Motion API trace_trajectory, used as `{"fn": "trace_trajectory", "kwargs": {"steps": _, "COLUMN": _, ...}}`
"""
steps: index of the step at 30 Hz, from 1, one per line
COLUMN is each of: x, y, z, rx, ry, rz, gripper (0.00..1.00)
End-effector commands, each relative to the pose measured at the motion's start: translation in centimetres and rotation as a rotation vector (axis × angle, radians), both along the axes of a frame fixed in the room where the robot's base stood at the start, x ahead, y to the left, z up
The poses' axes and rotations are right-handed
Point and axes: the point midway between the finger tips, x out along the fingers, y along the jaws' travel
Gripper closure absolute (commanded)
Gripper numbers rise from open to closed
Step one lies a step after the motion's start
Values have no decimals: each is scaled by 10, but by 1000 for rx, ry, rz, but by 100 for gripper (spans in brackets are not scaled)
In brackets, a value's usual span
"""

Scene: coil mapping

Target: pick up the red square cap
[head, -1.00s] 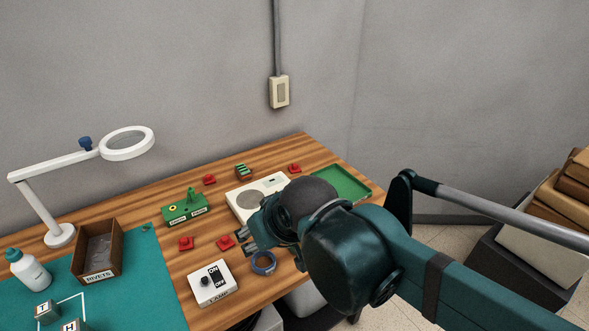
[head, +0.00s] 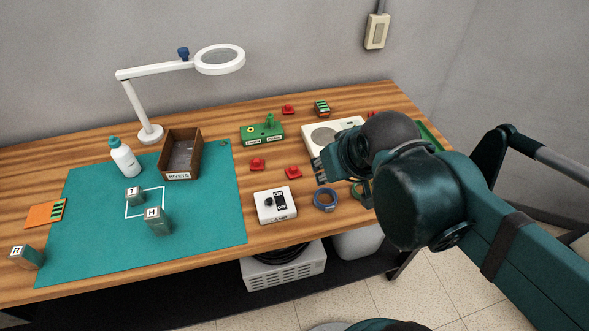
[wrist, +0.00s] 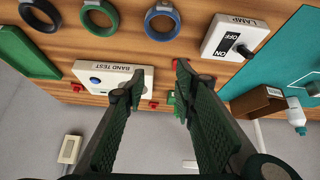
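Several small red caps lie on the wooden table. In the head view, two squarish ones are at the front, a left cap (head: 257,164) and a right cap (head: 293,172). Another red cap (head: 288,110) lies further back, and part of one (head: 371,114) shows behind the arm. My gripper (head: 318,171) is above the table just right of the right front cap. In the wrist view my gripper (wrist: 158,75) is open, with nothing between its fingers. A red cap (wrist: 181,63) shows at its right fingertip, partly hidden. Another small red piece (wrist: 154,104) shows between the fingers.
The white lamp switch box (head: 275,205) and blue ring (head: 325,199) lie in front of my gripper. The white band-test box (head: 320,136) and green block (head: 262,132) stand behind. The rivets box (head: 166,160), bottle (head: 125,160) and magnifier lamp (head: 150,133) stand left.

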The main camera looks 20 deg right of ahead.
Motion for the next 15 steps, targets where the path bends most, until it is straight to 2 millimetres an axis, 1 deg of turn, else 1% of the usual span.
{"fn": "trace_trajectory", "kwargs": {"steps": 1, "x": 3, "y": 1, "z": 5, "rx": -12, "ry": 9, "rz": 20, "gripper": 72}}
{"fn": "trace_trajectory", "kwargs": {"steps": 3, "x": 8, "y": 2, "z": 8, "rx": -33, "ry": 23, "rz": 55, "gripper": 72}}
{"fn": "trace_trajectory", "kwargs": {"steps": 15, "x": 36, "y": 10, "z": 18, "rx": -169, "ry": 126, "rz": 306, "gripper": 72}}
